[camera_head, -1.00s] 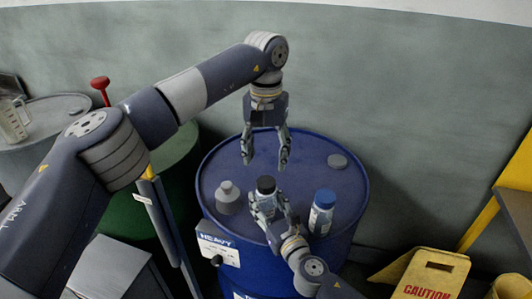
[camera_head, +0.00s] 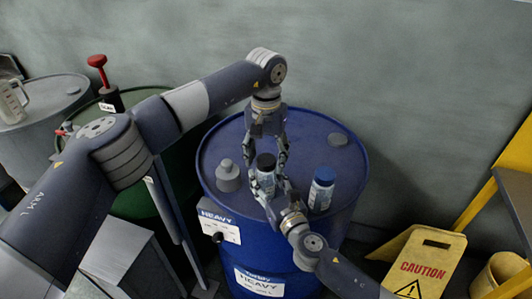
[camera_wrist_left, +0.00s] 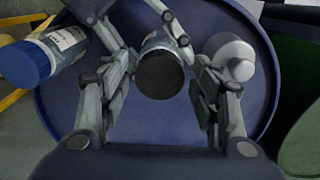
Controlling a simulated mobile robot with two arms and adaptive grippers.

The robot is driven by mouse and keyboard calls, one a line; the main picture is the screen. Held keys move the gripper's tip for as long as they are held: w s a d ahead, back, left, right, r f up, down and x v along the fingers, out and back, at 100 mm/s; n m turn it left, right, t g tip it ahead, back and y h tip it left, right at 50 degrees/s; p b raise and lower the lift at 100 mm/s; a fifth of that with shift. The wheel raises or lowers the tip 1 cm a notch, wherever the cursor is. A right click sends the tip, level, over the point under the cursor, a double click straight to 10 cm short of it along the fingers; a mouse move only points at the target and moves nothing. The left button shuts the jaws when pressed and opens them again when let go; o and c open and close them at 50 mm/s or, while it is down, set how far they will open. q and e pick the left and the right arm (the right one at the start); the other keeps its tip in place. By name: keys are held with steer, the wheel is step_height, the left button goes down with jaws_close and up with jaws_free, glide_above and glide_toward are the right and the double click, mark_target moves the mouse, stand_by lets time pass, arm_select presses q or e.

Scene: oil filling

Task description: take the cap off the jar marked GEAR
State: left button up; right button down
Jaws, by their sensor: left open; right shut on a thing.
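A small jar with a black cap (camera_head: 265,162) stands over the blue drum's top in the head view. Its label is too small to read, so I cannot tell whether it says GEAR. My right gripper (camera_head: 268,188) is shut on the jar's body from the front. My left gripper (camera_head: 265,158) points down from above and is open, its fingers on either side of the cap. In the left wrist view the black cap (camera_wrist_left: 160,75) lies between the open fingers, with gaps showing at both sides.
A yellow caution sign (camera_head: 425,265) stands on the floor at right.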

arm_select(q)
steer(key=c, duration=1.1)
steer(key=shift+c, duration=0.2)
